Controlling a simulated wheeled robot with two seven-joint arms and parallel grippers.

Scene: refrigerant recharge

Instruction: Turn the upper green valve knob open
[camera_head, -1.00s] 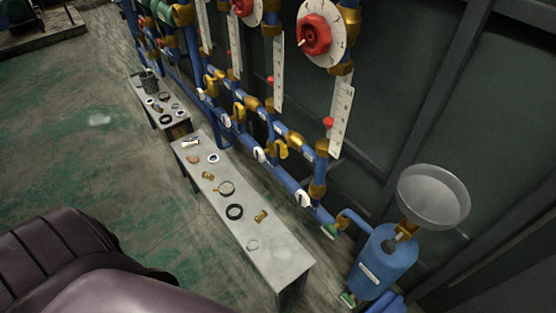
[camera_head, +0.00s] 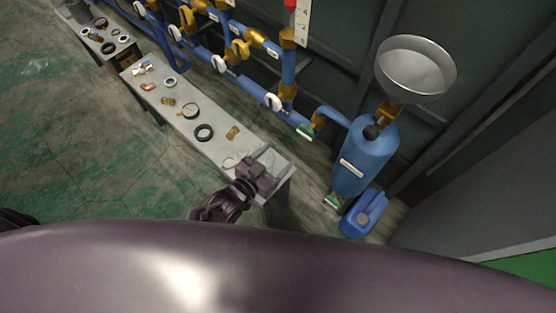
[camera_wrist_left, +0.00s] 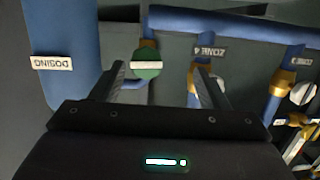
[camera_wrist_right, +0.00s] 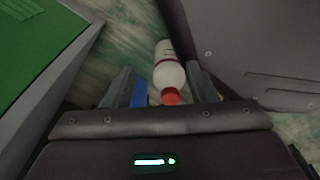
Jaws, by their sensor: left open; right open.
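The upper green valve knob (camera_head: 305,132) sits on the blue pipe left of the blue dosing tank (camera_head: 366,152). A lower green knob (camera_head: 332,201) is at the tank's foot. My left gripper (camera_head: 279,158) is open and empty above the bench's near end, left of and below the upper knob in the picture. In the left wrist view a round green knob (camera_wrist_left: 147,62), apparently the upper one, shows beyond the open fingers, nearer the left finger and apart from it. My right gripper (camera_wrist_right: 160,75) is open, away from the valves and outside the head view.
A grey bench (camera_head: 180,122) with several small parts stands along the pipes. A metal funnel (camera_head: 416,66) tops the tank, and a blue canister (camera_head: 363,214) stands beside it. A white bottle with a red cap (camera_wrist_right: 168,70) shows beyond my right fingers.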

